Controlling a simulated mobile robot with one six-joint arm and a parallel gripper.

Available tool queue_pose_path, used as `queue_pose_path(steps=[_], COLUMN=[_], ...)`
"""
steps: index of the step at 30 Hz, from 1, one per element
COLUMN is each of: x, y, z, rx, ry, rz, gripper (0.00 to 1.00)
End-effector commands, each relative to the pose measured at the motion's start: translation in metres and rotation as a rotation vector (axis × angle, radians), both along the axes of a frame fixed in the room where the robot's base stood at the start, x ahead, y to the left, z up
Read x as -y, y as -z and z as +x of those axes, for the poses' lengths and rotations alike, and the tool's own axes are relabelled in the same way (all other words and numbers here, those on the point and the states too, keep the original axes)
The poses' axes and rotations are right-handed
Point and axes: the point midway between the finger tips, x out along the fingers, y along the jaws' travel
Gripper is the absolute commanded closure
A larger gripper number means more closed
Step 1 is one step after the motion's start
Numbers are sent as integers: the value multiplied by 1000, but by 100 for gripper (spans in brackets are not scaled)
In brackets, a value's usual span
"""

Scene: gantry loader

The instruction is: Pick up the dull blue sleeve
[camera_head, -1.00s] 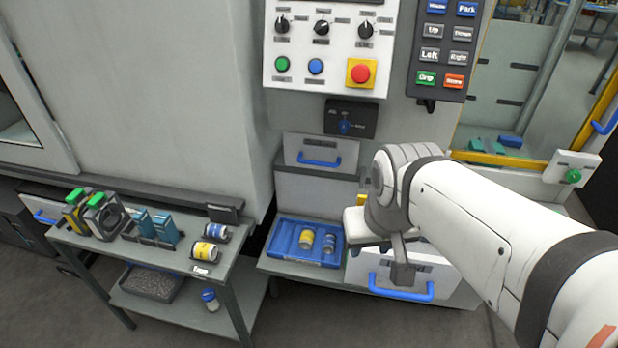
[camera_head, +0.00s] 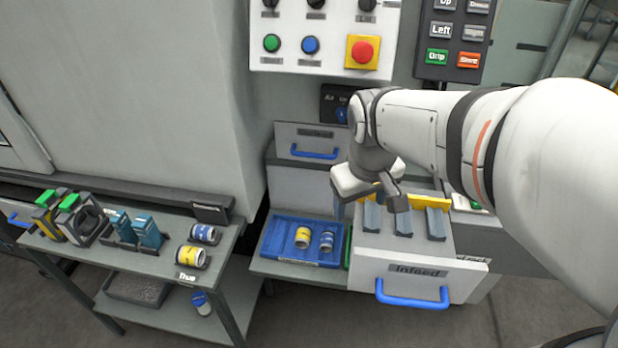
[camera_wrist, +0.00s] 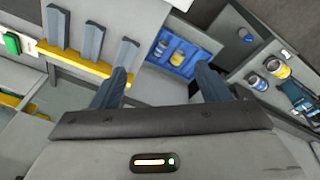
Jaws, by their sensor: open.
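A short sleeve with a dull blue band (camera_head: 327,241) stands in the blue tray (camera_head: 272,251), right of a yellow-banded sleeve (camera_head: 303,237). It also shows in the wrist view (camera_wrist: 178,57). Another blue-banded sleeve (camera_head: 203,233) lies on the side cart, behind a yellow one (camera_head: 191,257). A third blue-marked piece (camera_head: 201,302) is on the cart's lower shelf. I cannot tell which one is meant. My gripper (camera_wrist: 162,70) is open and empty, its fingers apart. In the head view it is above the Infeed drawer, right of the tray, touching no sleeve.
The Infeed drawer (camera_head: 410,268) is open, with upright blue-grey pieces (camera_head: 403,220) and a yellow bar inside. A closed drawer (camera_head: 310,138) is above the tray. The cart (camera_head: 170,265) carries teal blocks (camera_head: 148,232) and framed parts. The control panel (camera_head: 325,62) is above.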

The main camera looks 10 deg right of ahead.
Motion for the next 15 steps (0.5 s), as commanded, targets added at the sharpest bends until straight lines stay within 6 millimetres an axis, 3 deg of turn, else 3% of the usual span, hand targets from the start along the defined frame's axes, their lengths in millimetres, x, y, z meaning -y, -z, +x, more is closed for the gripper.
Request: queue_pose_path(steps=[1,5,15], x=[-1,-3,-14], y=[34,80,236], z=[21,70,183], rx=[-33,-102,-289], ry=[-67,-249,-708], rz=[-24,-84,-201], gripper=[27,16,16])
